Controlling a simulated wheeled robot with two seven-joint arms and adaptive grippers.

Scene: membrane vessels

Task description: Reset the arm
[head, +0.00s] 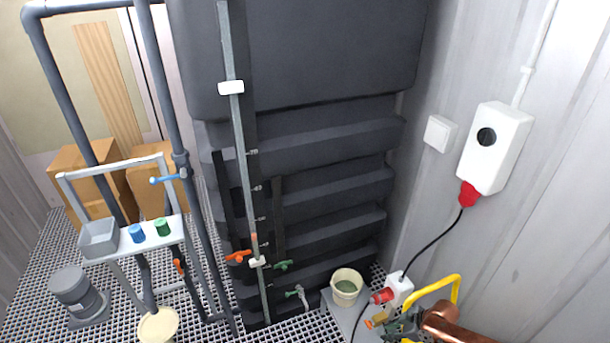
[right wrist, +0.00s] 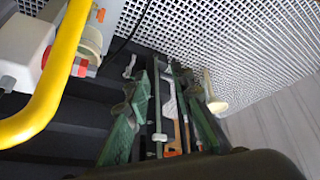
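My right gripper (head: 392,323) shows at the lower right of the head view, with its copper-coloured arm (head: 458,326) coming in from the bottom edge. It is beside the yellow tube frame (head: 436,288) and in front of the red-and-white plug box (head: 398,291). In the right wrist view its two green fingers (right wrist: 160,82) stand apart with a gap between them, and I see nothing held. Dark vessel parts and a thin strip show beyond the gap. My left gripper and arm are not in the head view.
A large dark ribbed vessel (head: 320,60) fills the middle. A cream bucket (head: 346,287) stands at its foot. A white socket box (head: 495,148) with a cable hangs on the right wall. Pipes and a shelf (head: 130,240) with a blue and a green cap stand left. Grating covers the floor.

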